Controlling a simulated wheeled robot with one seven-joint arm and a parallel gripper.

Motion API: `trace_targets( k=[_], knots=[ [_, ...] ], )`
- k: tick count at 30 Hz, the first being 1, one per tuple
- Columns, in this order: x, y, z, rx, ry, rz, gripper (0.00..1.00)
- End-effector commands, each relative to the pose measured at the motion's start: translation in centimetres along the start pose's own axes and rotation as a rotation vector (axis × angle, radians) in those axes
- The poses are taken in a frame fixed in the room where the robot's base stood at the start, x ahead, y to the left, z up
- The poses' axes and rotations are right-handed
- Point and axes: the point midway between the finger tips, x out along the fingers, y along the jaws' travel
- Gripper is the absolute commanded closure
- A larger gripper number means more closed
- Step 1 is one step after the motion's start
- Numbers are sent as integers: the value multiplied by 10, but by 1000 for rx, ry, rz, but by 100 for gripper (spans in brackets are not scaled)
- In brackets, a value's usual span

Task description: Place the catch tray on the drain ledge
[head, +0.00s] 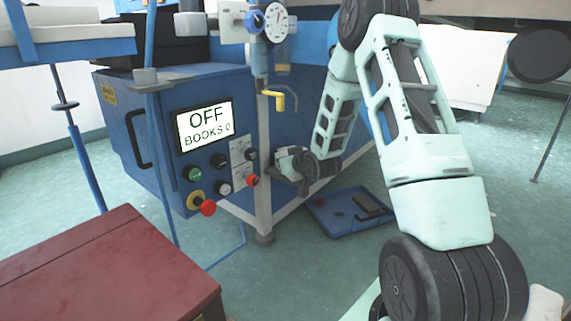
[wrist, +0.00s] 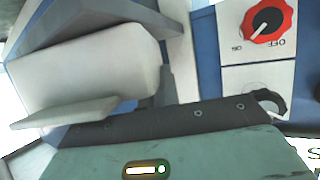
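A shallow blue tray (head: 349,229), which looks like the catch tray, lies on the floor beside the blue machine. A dark block and other small dark items lie in it. My gripper (head: 283,165) is above and left of the tray, apart from it, close to the machine's front corner post and control panel. In the wrist view, light grey parts fill the left side and no tray shows. Whether the fingers are open or shut is unclear. I cannot pick out the drain ledge with certainty.
The blue machine (head: 125,90) has a screen (head: 205,125) reading OFF. Its panel has several buttons and knobs, and a red ON/OFF knob (wrist: 268,20) shows close in the wrist view. A yellow tap (head: 277,98) hangs above my gripper. A dark red box (head: 110,265) stands front left.

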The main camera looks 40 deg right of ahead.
Motion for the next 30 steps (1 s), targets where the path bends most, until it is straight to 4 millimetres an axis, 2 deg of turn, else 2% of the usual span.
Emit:
trace_targets(
  k=[1,2,4,16,20,30],
  knots=[
    [1,0,2,0,0,0,100],
    [1,0,3,0,0,0,94],
    [1,0,2,0,0,0,75],
    [-5,0,-2,0,-1,0,75],
    [-26,0,-4,0,-2,0,75],
    [-96,0,-4,1,-3,1,75]
  ],
)
